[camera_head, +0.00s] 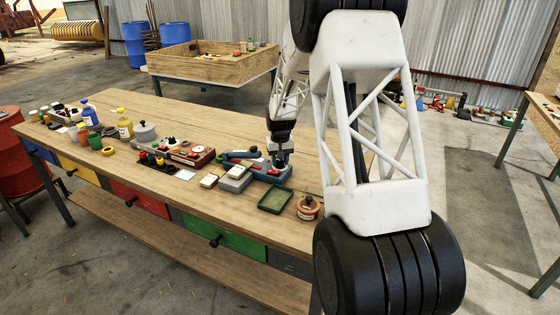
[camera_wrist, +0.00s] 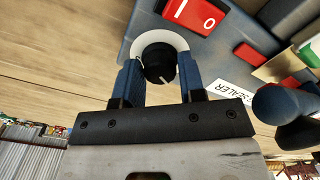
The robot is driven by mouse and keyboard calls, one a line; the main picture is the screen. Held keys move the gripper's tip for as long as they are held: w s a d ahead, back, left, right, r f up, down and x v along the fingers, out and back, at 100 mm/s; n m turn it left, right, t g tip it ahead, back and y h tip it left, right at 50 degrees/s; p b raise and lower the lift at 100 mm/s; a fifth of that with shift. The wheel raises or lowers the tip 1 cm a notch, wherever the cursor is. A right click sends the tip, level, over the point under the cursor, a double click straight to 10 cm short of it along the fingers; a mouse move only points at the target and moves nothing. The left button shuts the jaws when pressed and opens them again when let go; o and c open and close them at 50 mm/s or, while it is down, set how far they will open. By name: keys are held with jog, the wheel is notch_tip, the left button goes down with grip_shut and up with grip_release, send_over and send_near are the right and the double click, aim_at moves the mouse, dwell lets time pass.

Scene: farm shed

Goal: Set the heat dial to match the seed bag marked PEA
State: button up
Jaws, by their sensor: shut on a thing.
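In the wrist view a round black dial (camera_wrist: 160,65) with a light pointer mark sits on a white disc on a blue-grey device labelled SEALER (camera_wrist: 215,60). My gripper (camera_wrist: 160,85) has its two blue fingers on either side of the dial and is shut on it. In the head view my gripper (camera_head: 279,160) reaches down onto the blue sealer (camera_head: 262,168) on the wooden workbench. Markings around the dial are hidden or too small to read. I cannot make out a seed bag marked PEA.
The wrist view shows a red switch marked 1 and 0 (camera_wrist: 192,14) and a red button (camera_wrist: 250,58) near the dial. A green tray (camera_head: 275,200) and a round brown container (camera_head: 308,207) stand right of the sealer. Bottles and boxes crowd the bench to the left.

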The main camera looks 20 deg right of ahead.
aim_at(280, 161)
jog(key=shift+m, duration=0.5)
jog(key=m, duration=1)
jog(key=shift+m, duration=0.4)
jog(key=o, duration=0.9)
jog(key=shift+r, duration=0.15)
jog(key=shift+r, duration=3.8)
